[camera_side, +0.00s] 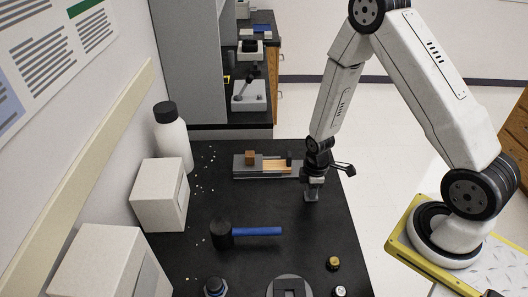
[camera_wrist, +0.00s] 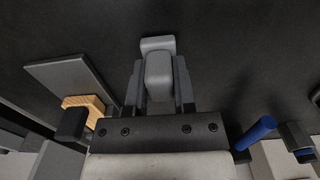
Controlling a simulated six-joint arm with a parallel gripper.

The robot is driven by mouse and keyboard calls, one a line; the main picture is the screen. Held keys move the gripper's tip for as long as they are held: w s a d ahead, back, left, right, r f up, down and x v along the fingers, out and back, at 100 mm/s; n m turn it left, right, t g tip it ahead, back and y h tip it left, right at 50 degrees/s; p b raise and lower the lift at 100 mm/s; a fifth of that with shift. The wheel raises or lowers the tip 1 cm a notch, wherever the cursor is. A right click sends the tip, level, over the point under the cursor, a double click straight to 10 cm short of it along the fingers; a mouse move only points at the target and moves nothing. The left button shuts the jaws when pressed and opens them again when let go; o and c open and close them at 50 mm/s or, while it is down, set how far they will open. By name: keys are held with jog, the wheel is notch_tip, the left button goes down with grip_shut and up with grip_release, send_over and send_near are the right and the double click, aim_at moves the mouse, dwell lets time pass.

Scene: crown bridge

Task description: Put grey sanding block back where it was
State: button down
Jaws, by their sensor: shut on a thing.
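The grey sanding block (camera_wrist: 158,76) is between the fingers of my gripper (camera_wrist: 158,92) in the wrist view. My gripper is shut on it. In the side view my gripper (camera_side: 312,186) points down over the right part of the black table, with the grey block (camera_side: 311,196) at its tips. I cannot tell whether the block touches the table. A grey fixture (camera_side: 240,172) with a brown wooden block (camera_side: 250,157) and a pale wooden piece (camera_side: 277,166) lies just behind and left of my gripper. Its grey plate (camera_wrist: 70,82) also shows at left in the wrist view.
A black-headed mallet with a blue handle (camera_side: 257,231) lies in front of my gripper. A round grey base (camera_side: 290,279), a brass knob (camera_side: 333,263) and a dark-capped jar (camera_side: 215,286) stand near the front. White boxes (camera_side: 160,195) and a white bottle (camera_side: 173,140) line the left side.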

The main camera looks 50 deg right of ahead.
jog(key=shift+f, duration=0.15)
jog(key=shift+c, duration=2.2)
grip_release()
notch_tip(320, 180, up, 12)
jog(key=shift+r, duration=0.2)
